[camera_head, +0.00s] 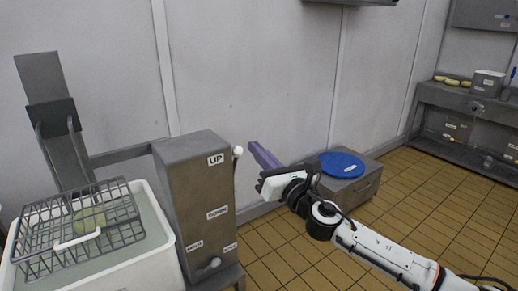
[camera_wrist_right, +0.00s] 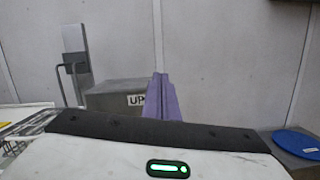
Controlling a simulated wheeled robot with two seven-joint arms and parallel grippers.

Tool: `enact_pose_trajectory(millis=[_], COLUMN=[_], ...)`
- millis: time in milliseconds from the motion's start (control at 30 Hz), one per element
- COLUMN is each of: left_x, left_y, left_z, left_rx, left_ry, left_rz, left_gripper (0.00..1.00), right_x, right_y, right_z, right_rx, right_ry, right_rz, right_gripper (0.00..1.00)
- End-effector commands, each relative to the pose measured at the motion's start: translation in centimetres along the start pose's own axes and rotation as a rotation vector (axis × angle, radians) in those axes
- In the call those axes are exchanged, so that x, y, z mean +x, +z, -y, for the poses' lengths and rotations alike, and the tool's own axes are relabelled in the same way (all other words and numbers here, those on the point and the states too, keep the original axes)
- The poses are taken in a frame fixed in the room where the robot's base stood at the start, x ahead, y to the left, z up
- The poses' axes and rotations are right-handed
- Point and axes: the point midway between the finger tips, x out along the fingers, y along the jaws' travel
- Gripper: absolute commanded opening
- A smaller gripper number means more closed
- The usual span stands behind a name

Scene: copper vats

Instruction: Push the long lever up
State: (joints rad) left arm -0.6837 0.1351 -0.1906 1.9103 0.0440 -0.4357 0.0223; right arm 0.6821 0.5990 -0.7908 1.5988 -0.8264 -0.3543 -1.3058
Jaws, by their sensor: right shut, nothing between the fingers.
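A grey metal control box (camera_head: 190,195) stands left of centre, with an UP label near its top and a DOWN label lower on its right face. A lever with a pale round knob (camera_head: 238,151) sticks out beside the UP label, at the level of that label. A second, lower knob (camera_head: 214,263) sits near the box's bottom. My right gripper (camera_head: 253,148) has purple fingers, shut and empty, just right of the upper knob; contact cannot be told. In the right wrist view the fingers (camera_wrist_right: 162,95) stand beside the box (camera_wrist_right: 115,90); the levers are hidden there. My left gripper is not in view.
A white vat (camera_head: 165,262) with a wire basket (camera_head: 40,250) stands left of the box. A blue round lid (camera_head: 342,164) lies on a low grey cabinet (camera_head: 360,190) behind my right arm. A grey workbench (camera_head: 450,100) is at the far right. The tiled floor between is clear.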

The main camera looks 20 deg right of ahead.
Motion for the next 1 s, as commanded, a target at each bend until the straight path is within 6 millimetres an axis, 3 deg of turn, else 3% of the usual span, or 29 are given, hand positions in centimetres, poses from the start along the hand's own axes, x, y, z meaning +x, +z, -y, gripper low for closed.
enact_pose_trajectory(millis=[433,567,667,767,867,1000], left_x=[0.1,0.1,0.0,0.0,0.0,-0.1], left_y=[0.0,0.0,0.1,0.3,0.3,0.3], left_z=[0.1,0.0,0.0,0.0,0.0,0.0], left_rx=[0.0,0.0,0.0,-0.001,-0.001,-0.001], left_ry=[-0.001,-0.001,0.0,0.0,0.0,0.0], left_rz=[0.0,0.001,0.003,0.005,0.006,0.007], left_gripper=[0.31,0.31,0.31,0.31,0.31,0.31], right_x=[-0.3,-1.1,-3.1,-6.8,-12.0,-20.6], right_y=[0.5,-1.4,-5.7,-11.7,-18.1,-25.8], right_z=[-0.2,-0.3,-0.7,-1.2,-1.8,-2.5], right_rx=[0.002,0.094,0.317,0.673,1.092,1.657], right_ry=[0.0,-0.01,-0.045,-0.128,-0.27,-0.545], right_rz=[-0.003,-0.031,-0.093,-0.177,-0.246,-0.268], right_gripper=[0.0,0.0,0.0,0.0,0.0,0.0])
